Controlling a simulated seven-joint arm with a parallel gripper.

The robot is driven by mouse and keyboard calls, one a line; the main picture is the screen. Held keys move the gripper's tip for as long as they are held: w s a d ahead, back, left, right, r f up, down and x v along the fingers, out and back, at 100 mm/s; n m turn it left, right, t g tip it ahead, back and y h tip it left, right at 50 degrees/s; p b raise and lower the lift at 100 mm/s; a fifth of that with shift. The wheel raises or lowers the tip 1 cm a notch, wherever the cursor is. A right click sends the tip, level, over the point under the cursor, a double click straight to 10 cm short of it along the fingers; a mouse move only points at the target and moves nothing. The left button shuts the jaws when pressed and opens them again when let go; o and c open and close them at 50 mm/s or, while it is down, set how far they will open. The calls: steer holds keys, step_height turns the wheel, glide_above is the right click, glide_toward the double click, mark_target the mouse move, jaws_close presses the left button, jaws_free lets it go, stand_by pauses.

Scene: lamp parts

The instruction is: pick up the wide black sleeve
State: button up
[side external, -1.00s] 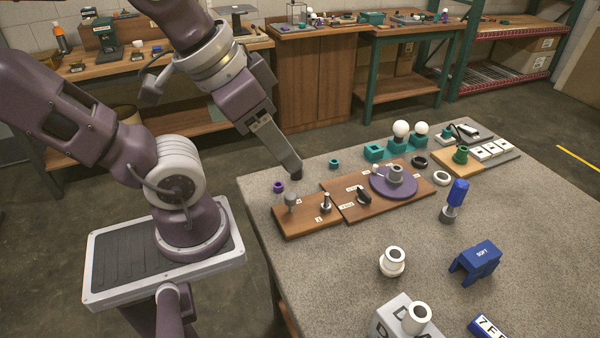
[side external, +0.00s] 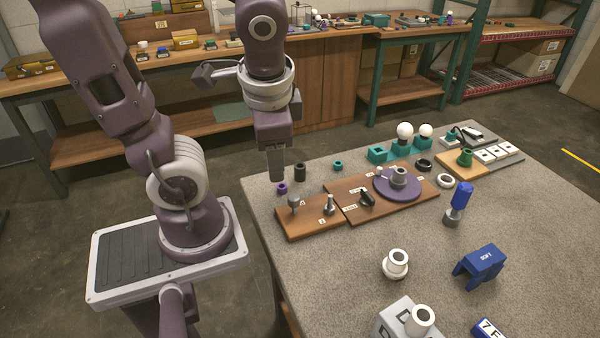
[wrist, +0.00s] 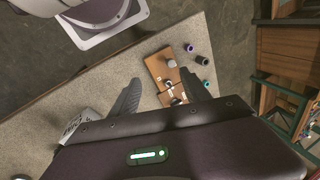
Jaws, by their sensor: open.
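A black sleeve (side external: 300,172) stands upright near the far left edge of the table, between a small purple ring (side external: 282,188) and a small teal ring (side external: 338,165). In the wrist view the black sleeve (wrist: 201,60) lies up and right of my fingers, apart from them. A flatter black ring (side external: 424,164) lies farther right on the table. My gripper (side external: 276,176) is open and empty, above the table's left edge, just left of the black sleeve in the side view. In the wrist view my gripper's two fingers (wrist: 160,88) are spread wide.
Wooden boards (side external: 310,217) with pegs and a purple disc (side external: 383,184) lie right of the sleeve. A blue bracket (side external: 480,263) and a white flanged part (side external: 396,263) stand nearer. The table's middle is mostly clear.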

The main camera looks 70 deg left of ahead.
steer(key=w+a+f+m+g+y, duration=0.35)
steer(key=a+f+m+y, duration=0.35)
steer(key=a, duration=0.3)
steer(key=m+t+y, duration=0.3)
steer(key=m+t, duration=0.2)
steer(key=m, duration=0.6)
glide_toward(299, 164)
steer(key=shift+a, duration=0.3)
steer(key=x, duration=1.2)
steer(key=shift+w+f, duration=0.15)
steer(key=shift+f, duration=0.25)
jaws_close()
